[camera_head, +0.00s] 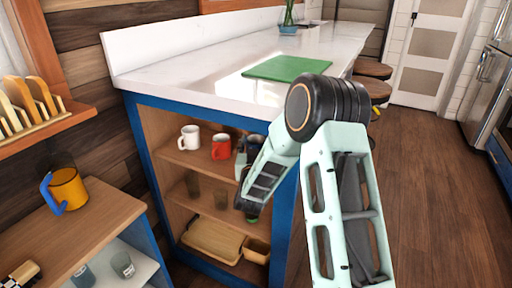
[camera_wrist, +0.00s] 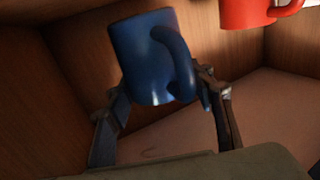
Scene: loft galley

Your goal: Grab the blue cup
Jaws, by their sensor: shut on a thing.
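The blue cup (camera_wrist: 143,62) is between the two fingers of my gripper (camera_wrist: 163,108) in the wrist view. Its handle curves down on the right side, and the cup looks tilted in that view. My gripper is shut on it. In the head view the blue cup (camera_head: 256,141) shows only in part behind my arm, inside the open shelf unit at the upper shelf's height. Whether the cup touches the shelf cannot be told.
A red cup (camera_head: 221,147) and a white cup (camera_head: 189,137) stand on the upper shelf to the left; the red cup is near the gripper in the wrist view (camera_wrist: 245,12). Glasses (camera_head: 221,197) stand below. The countertop (camera_head: 190,72) overhangs the shelves. Open floor lies right.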

